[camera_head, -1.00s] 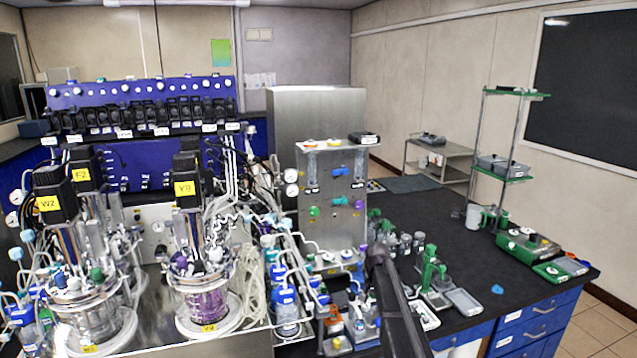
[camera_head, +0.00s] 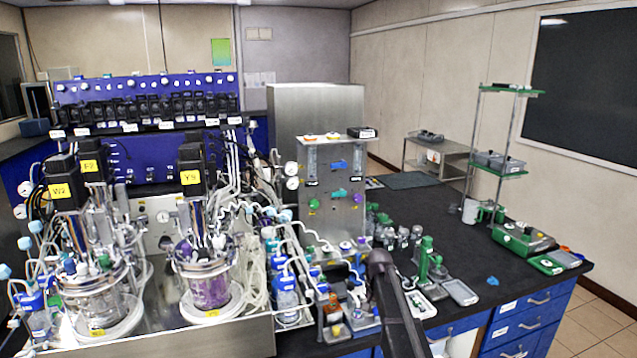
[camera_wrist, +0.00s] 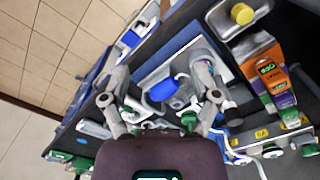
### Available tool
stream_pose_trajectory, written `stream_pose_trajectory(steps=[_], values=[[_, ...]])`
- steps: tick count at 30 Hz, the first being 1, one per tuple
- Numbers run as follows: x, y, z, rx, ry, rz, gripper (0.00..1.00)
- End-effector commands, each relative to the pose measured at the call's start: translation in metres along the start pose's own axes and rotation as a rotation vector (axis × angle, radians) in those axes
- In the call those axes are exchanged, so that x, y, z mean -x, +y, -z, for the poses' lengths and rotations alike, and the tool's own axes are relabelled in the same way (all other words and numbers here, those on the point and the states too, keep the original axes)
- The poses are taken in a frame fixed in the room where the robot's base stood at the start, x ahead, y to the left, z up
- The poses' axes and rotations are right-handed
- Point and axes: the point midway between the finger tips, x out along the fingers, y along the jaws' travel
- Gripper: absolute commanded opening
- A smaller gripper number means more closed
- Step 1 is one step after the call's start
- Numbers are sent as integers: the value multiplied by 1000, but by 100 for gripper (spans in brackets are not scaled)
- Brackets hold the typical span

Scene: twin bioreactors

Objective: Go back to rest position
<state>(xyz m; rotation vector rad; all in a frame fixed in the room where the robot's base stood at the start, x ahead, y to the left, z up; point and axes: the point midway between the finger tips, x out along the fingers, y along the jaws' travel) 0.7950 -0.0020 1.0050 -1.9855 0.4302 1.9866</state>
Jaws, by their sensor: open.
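My gripper (camera_wrist: 160,98) shows in the wrist view with its two fingers spread wide apart and nothing between them. Behind the fingers are a pale tray-like item with a blue piece (camera_wrist: 163,90) and several small green and white parts; I cannot tell how far off they are. In the head view my dark arm link rises at the bottom, right of centre, in front of the bench. My gripper cannot be made out there.
Two glass bioreactor vessels, W2 (camera_head: 92,297) and Y9 (camera_head: 208,287), stand at left. A steel gas panel (camera_head: 331,190) stands mid-bench. A green-shelved rack (camera_head: 499,174) is at right. The dark benchtop (camera_head: 440,215) has free room behind the small equipment. An orange-labelled item (camera_wrist: 270,75) shows in the wrist view.

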Motion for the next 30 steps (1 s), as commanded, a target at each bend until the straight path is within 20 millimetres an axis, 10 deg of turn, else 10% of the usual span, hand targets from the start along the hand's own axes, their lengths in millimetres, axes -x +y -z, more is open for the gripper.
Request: stream_pose_trajectory(steps=[11,21,30], values=[[-32,35,-80,130,0,0,79],[-78,89,-200,345,0,0,79],[-88,105,-236,426,0,0,79]])
